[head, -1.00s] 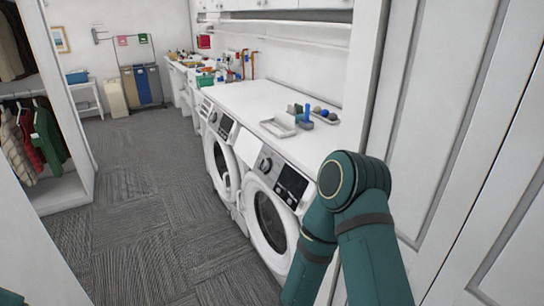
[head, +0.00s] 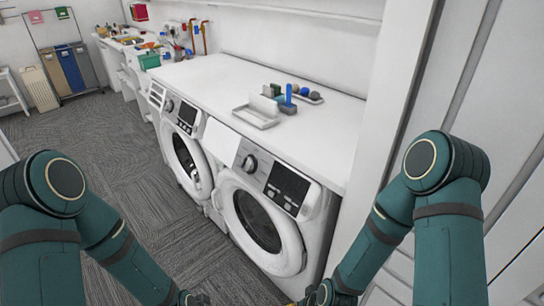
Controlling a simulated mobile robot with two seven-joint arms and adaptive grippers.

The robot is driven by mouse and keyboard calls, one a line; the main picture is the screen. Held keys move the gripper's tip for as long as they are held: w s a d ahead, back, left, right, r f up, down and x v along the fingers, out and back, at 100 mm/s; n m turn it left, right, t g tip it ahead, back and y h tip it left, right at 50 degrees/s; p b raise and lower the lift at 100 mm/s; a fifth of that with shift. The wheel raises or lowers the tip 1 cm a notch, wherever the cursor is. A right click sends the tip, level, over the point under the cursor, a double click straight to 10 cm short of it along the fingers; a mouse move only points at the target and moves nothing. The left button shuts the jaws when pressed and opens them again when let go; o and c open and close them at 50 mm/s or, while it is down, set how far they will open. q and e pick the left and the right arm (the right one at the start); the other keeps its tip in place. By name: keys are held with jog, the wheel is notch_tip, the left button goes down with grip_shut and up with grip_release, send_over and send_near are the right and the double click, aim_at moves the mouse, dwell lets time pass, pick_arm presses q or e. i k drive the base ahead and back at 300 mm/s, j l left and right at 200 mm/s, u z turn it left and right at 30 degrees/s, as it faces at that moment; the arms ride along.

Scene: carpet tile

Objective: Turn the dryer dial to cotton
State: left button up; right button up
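Two white front-loading machines stand side by side under a white counter. The near machine (head: 315,232) has a round silver dial (head: 250,163) left of a dark display panel (head: 287,187). The far machine (head: 174,133) has a similar dial (head: 169,105) and dark panel. I cannot tell which one is the dryer, and the dial markings are too small to read. Both round doors look shut. My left arm comes in at the lower left and my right arm at the lower right. Both run off the bottom edge, so neither gripper's fingers show.
The counter (head: 310,120) above the machines holds a white tray (head: 256,117) and a second tray with small coloured items (head: 290,97). White panelled doors rise close on the right. The carpet (head: 120,150) left of the machines is clear. Tall hampers (head: 70,70) stand at the back left.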

aim_at(247, 164)
jog(key=i+j+z, duration=0.5)
jog(key=j+z, duration=0.3)
jog(key=l, duration=0.1)
